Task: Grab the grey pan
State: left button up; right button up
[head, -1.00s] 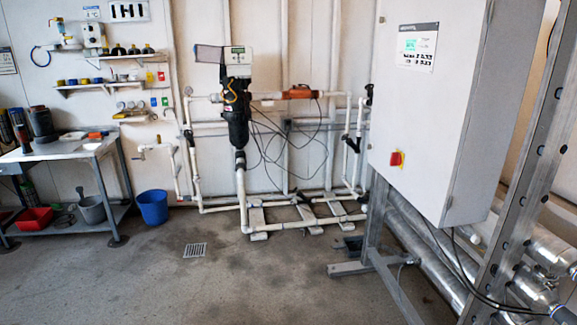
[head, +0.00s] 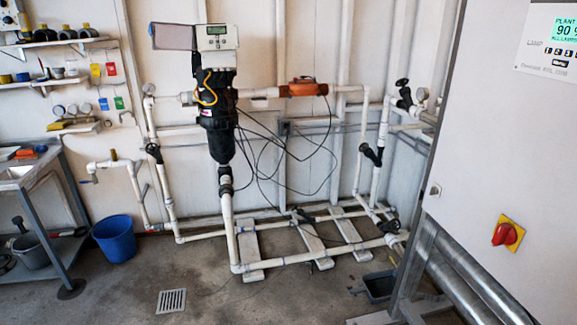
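A dark grey, shallow, box-shaped pan (head: 380,287) sits on the floor at the lower right in the head view. It is beside the foot of the cabinet stand, below the right end of the white pipework. A grey bucket-like container (head: 33,253) with something sticking out of it stands on the lower shelf of the metal table at the left edge. Neither of my grippers is in view.
A blue bucket (head: 115,240) stands on the floor by the table (head: 62,225). A white pipe skid (head: 250,240) with a black filter unit (head: 217,115) lines the wall. A large cabinet (head: 490,150) fills the right side. The floor around the drain grate (head: 171,301) is clear.

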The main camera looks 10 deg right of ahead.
aim_at(379, 286)
jog(key=i+z, duration=0.1)
jog(key=i, duration=0.4)
jog(key=i+j+z, duration=0.15)
jog(key=i, duration=0.4)
jog(key=i+j+z, duration=0.1)
jog(key=i, duration=0.4)
